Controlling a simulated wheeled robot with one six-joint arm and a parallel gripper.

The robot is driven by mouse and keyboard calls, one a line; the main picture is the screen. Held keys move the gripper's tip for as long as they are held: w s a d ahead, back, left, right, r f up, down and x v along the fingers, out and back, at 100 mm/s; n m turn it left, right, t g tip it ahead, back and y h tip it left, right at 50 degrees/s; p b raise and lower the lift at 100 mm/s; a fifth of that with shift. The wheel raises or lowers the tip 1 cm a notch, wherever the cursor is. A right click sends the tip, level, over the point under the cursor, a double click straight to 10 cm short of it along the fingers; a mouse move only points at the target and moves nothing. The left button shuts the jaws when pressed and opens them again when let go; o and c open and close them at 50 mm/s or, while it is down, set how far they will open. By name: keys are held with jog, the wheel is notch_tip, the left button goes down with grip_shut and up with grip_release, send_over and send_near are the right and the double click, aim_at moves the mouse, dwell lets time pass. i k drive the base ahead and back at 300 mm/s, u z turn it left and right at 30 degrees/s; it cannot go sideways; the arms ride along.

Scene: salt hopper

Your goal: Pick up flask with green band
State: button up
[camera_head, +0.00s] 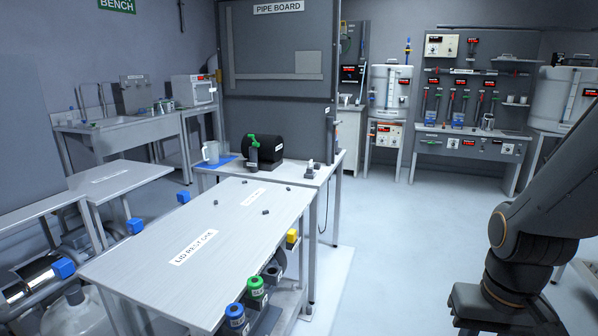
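A flask with a blue band (236,316) stands nearer to me, and a dark grey one (272,273) stands just beyond. My arm shows at the right of the view, well apart from the flasks. The fingertips of my gripper do not show, so I cannot see what it holds.
The desk top (215,215) is pale and mostly bare, with a few small dark pieces. The floor (405,235) between desk and my arm is open.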

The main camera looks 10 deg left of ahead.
aim_at(159, 111)
jog(key=i, duration=8.25)
jog(key=u, duration=3.3)
jog(key=i, duration=1.05)
